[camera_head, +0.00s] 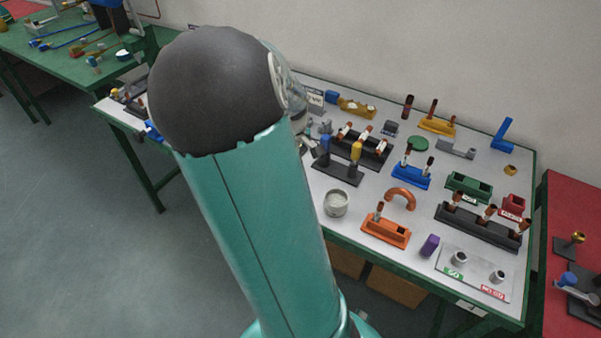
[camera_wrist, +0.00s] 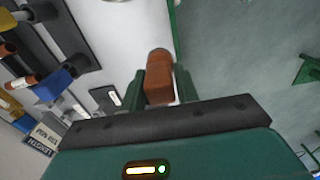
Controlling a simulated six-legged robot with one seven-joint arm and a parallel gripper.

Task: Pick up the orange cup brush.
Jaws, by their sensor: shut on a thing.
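My gripper (camera_wrist: 162,88) shows in the wrist view, with its two dark green fingers shut on the orange cup brush (camera_wrist: 159,78). The brush is an orange-brown block with a rounded far end that sticks out past the fingertips. The white tabletop edge runs behind it. I cannot tell whether it touches the table. In the head view my arm hides the gripper and the brush.
The white table (camera_head: 325,185) carries several holders, among them an orange holder (camera_head: 386,231), a blue holder (camera_head: 411,177) and a dark rack (camera_head: 480,228). A grey cup (camera_head: 336,204) stands near the front edge. A green bench (camera_head: 75,50) is at far left.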

